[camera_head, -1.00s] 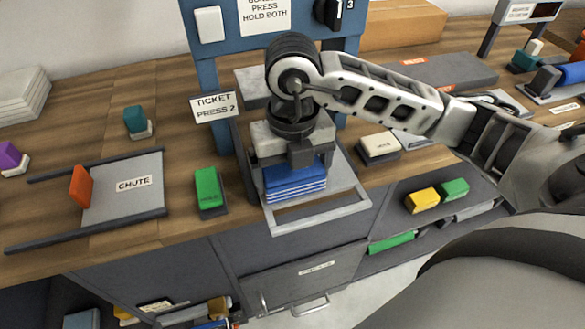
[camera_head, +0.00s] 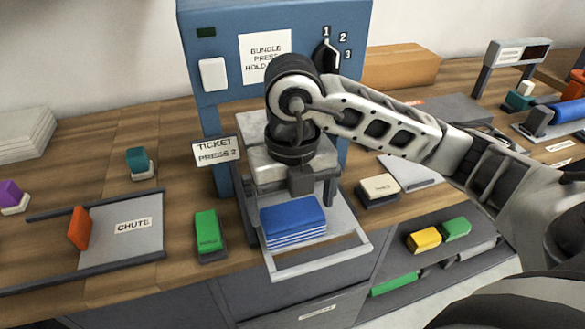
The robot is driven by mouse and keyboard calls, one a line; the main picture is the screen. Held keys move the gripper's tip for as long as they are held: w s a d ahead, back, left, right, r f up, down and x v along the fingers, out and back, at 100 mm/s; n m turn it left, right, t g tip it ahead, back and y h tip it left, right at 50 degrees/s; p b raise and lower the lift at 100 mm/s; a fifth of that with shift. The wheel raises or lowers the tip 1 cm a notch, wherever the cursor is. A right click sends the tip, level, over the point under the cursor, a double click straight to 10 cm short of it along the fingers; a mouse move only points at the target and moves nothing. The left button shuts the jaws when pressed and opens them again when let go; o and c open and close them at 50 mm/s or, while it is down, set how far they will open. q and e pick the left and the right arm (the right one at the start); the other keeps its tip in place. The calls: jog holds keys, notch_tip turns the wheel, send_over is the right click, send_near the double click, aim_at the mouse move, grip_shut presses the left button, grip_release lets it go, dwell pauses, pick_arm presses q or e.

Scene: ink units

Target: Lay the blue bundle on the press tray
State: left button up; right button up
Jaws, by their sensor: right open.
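The blue bundle (camera_head: 293,218), a stack with a blue top and blue-and-white layered edges, lies flat on the press tray (camera_head: 318,264). The tray is a pale frame pulled out in front of the blue bundle press (camera_head: 225,105). My right gripper (camera_head: 300,190) is open, just above and behind the bundle, pointing down. Its fingers appear clear of the bundle, and its far finger is partly hidden. The arm hides part of the press opening. My left gripper is not in view.
A green block (camera_head: 206,230) stands left of the tray, and a cream block (camera_head: 379,188) right of it. The chute (camera_head: 125,235) with an orange flap (camera_head: 78,228) is further left. Yellow (camera_head: 424,239) and green blocks sit on a lower shelf at right. A cardboard box (camera_head: 400,66) stands behind.

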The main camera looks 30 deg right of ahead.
aim_at(293, 217)
notch_tip(293, 217, up, 8)
jog(key=p, duration=0.1)
jog(key=shift+r, duration=0.15)
dwell(0.5)
